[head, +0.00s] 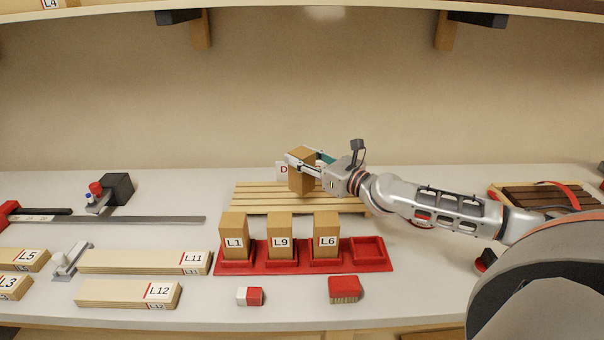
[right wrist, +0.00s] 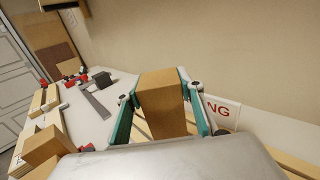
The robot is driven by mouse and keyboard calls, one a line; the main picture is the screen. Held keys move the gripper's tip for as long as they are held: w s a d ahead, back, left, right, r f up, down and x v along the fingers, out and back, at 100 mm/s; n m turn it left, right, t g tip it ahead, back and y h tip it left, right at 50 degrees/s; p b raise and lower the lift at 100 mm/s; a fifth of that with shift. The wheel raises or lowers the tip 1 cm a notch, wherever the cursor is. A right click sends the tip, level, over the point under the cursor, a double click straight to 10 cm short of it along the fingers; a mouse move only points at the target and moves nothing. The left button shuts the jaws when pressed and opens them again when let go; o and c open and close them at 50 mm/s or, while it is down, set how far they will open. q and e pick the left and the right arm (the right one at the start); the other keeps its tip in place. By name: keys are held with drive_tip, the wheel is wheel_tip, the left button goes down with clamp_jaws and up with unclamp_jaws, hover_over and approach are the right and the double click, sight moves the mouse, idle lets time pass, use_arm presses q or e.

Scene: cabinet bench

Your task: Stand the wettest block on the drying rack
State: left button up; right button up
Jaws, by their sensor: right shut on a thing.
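My right gripper (head: 310,164) is shut on a brown block (head: 300,180), held upright at the slatted wooden drying rack (head: 262,198). The right wrist view also shows the block (right wrist: 163,105) between the green fingers, with rack slats below. I cannot tell whether its base touches the slats. A white sign (head: 282,171), partly hidden by the block, stands behind. Blocks L1 (head: 234,238), L9 (head: 280,238) and L6 (head: 326,236) stand in the red tray (head: 303,264); its rightmost slot (head: 370,250) is empty. The held block's label is not visible. My left gripper is not in view.
Boards L11 (head: 140,262) and L12 (head: 125,293) lie at the left front. A red-and-white block (head: 249,296) and a red piece (head: 344,289) lie in front of the tray. A dark slatted crate (head: 545,197) is at the right. A shelf (head: 320,10) hangs overhead.

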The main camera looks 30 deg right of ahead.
wheel_tip(320, 180, down, 4)
drive_tip(key=shift+f+b, duration=0.1)
drive_tip(key=shift+b, duration=0.55)
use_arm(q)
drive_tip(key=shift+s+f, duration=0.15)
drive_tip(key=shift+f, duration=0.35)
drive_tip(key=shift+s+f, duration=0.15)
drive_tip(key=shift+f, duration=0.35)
use_arm(e)
drive_tip(key=o, duration=1.4)
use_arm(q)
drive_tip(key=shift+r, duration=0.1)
